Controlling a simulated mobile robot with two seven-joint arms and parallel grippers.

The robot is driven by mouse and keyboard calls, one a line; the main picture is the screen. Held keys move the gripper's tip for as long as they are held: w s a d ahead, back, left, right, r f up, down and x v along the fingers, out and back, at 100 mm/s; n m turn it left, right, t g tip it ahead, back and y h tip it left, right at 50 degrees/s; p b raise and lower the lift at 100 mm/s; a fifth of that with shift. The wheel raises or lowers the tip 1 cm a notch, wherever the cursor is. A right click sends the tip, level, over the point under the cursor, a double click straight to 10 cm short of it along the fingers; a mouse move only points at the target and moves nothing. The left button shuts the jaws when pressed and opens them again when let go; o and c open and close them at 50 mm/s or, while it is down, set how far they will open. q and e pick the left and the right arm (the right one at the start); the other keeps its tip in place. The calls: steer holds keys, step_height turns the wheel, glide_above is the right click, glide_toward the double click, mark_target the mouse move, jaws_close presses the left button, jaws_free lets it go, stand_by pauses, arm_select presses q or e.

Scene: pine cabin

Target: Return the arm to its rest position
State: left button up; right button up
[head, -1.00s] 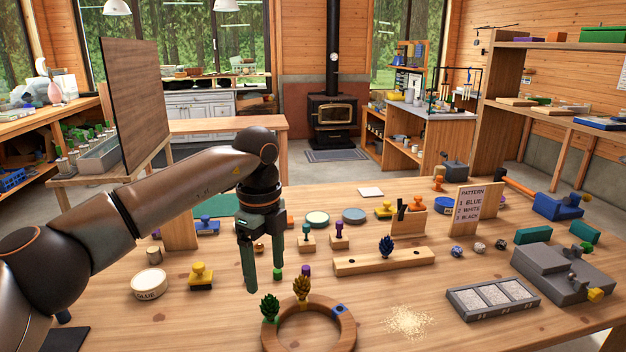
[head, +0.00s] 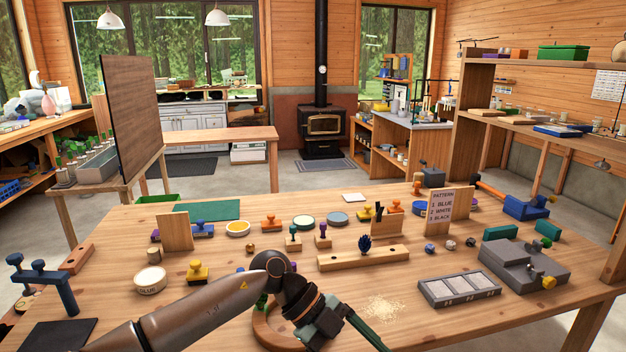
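My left arm (head: 200,315) comes in from the bottom left, low across the front of the workbench. Its gripper (head: 372,338) is near the bottom centre, with its dark green fingers pointing down and right. The fingers overlap in this view, so their gap cannot be seen. No object shows at the visible part of the fingers. The arm and gripper cover most of the wooden ring (head: 262,325) and whatever stands on it. My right gripper is not in view.
A pine block (head: 340,262) with a blue pine-cone piece (head: 364,243) lies behind the gripper. A glue tub (head: 149,281), a yellow stamp (head: 197,272), a pile of shavings (head: 384,308) and a grey tray (head: 458,290) stand around. A pattern card (head: 440,210) stands farther back.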

arm_select(q)
steer(key=s+d+r+n+t+h+p, duration=0.25)
steer(key=d+r+h, duration=0.35)
steer(key=h, duration=0.4)
steer(key=w+a+f+n+t+y+p, duration=0.1)
steer(key=w+a+f+n+t+y, duration=0.1)
steer(key=a+f+n+t+y, duration=0.45)
steer(key=w+a+f+n+t+y+p, duration=0.25)
steer(key=a+n+t, duration=0.55)
steer(key=n+t, duration=0.4)
steer(key=s+a+f+n+g+y+p, duration=0.1)
steer(key=s+a+f+n+g+y, duration=0.4)
steer(key=s+a+f, duration=1.1)
steer(key=s+f+g+y, duration=0.2)
steer(key=s+y, duration=0.1)
steer(key=shift+a+n+g+p, duration=0.3)
steer(key=shift+a+p, duration=0.05)
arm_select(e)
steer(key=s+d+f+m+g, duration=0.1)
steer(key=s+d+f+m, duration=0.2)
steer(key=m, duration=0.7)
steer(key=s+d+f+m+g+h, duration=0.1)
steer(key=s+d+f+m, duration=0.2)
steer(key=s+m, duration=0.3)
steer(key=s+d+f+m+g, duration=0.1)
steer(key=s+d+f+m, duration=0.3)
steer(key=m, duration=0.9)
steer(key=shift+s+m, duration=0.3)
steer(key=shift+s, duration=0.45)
